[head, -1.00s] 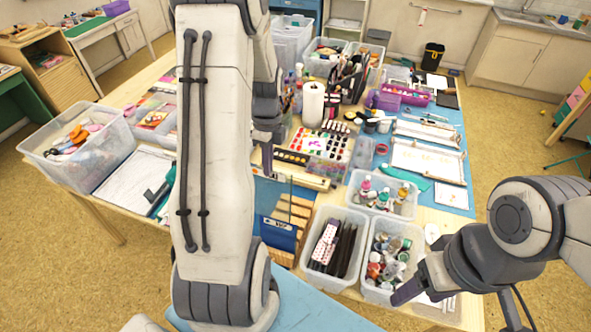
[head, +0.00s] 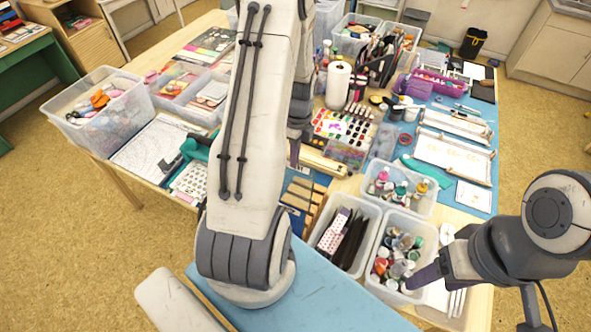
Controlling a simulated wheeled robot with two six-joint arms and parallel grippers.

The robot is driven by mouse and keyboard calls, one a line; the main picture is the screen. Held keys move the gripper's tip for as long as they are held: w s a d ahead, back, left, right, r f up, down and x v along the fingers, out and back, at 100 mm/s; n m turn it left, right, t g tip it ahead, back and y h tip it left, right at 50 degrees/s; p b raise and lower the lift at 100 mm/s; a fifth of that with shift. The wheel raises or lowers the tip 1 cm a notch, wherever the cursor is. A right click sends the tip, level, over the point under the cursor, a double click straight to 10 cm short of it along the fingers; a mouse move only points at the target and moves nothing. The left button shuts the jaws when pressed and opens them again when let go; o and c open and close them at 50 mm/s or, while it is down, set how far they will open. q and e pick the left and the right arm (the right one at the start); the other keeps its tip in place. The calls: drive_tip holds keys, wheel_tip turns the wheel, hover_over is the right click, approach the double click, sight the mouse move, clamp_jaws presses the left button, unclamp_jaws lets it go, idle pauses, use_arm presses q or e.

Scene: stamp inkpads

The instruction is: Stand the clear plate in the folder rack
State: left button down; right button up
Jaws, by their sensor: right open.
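The folder rack (head: 304,196), with several pale wooden slats, stands on the table just right of my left forearm, which hides part of it. A dark blue panel (head: 296,220) shows at its near end, partly covered by the arm. I cannot make out the clear plate. My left gripper (head: 294,152) points down just beyond the rack. Mostly hidden by its own arm, it does not show whether its jaws are open or shut, or hold anything. My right gripper (head: 420,280) is open, by the near edge of a bin of paint bottles, well right of the rack.
Right of the rack stand a clear bin of dark pens (head: 345,236), a bin of paint bottles (head: 396,258) and a smaller bottle bin (head: 400,188). A paper roll (head: 338,85) and paint palette (head: 343,128) stand behind. A large clear bin (head: 100,110) is at left.

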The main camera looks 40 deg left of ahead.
use_arm(q)
drive_tip(key=b, duration=0.1)
approach(293, 190)
drive_tip(key=shift+w+a+f, duration=0.1)
drive_tip(key=shift+w+f, duration=0.05)
drive_tip(key=shift+f, duration=0.2)
drive_tip(key=shift+w+a+f, duration=0.1)
drive_tip(key=shift+a+f, duration=0.05)
drive_tip(key=shift+f, duration=0.25)
use_arm(e)
wheel_tip(293, 190, down, 2)
drive_tip(key=shift+f, duration=0.2)
use_arm(q)
drive_tip(key=shift+s+d+f+b, duration=0.1)
drive_tip(key=shift+s+f+b, duration=0.1)
drive_tip(key=shift+f+b, duration=1.2)
drive_tip(key=shift+s+f+b, duration=0.25)
drive_tip(key=shift+f+b, duration=0.7)
drive_tip(key=shift+f, duration=0.95)
drive_tip(key=shift+s+d+f+b, duration=0.1)
drive_tip(key=shift+s+f+b, duration=0.1)
drive_tip(key=shift+f+b, duration=1.2)
use_arm(e)
wheel_tip(293, 190, down, 6)
drive_tip(key=shift+f, duration=0.25)
use_arm(q)
drive_tip(key=shift+f+p, duration=0.2)
drive_tip(key=shift+p, duration=0.1)
drive_tip(key=c, duration=1)
unclamp_jaws()
